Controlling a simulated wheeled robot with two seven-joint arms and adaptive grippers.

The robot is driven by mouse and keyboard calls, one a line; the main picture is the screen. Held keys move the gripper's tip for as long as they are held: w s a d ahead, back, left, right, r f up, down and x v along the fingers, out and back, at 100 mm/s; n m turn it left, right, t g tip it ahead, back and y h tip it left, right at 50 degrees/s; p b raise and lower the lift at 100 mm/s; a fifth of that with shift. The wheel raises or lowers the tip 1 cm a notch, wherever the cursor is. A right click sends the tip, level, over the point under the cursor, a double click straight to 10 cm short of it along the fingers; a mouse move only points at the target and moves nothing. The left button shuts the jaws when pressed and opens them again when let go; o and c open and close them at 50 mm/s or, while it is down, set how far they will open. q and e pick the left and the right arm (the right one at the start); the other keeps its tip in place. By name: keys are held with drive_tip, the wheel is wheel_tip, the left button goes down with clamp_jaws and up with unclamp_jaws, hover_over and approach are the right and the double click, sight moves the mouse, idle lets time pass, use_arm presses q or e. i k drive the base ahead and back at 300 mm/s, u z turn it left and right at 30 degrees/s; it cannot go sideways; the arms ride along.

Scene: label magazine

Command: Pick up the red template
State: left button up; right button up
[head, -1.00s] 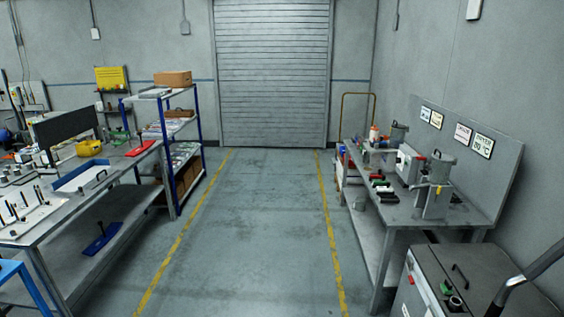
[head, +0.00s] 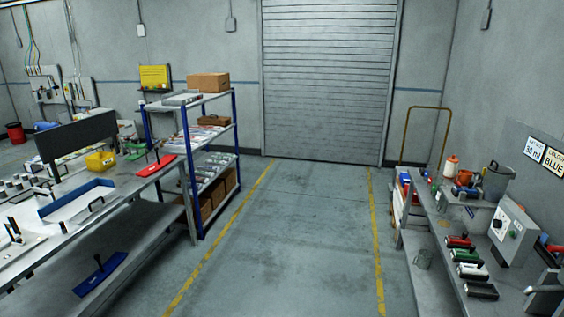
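A flat red template (head: 157,165) with a dark upright handle lies near the far right corner of the left workbench (head: 140,184). A similar blue template (head: 101,277) with a dark handle lies on that bench's lower shelf. Neither of my grippers shows in the head view.
A blue-posted shelf rack (head: 236,150) with boxes stands just beyond the left bench. A yellow bin (head: 101,161) and a blue-edged tray (head: 77,198) are on the bench. A right bench (head: 442,262) holds tools. The floor aisle (head: 290,235) between yellow lines is clear.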

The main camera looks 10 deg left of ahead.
sight(167, 160)
drive_tip(key=u, duration=0.35)
drive_tip(key=i, duration=2.05)
drive_tip(key=u, duration=1.1)
drive_tip(key=i, duration=2.35)
drive_tip(key=u, duration=0.6)
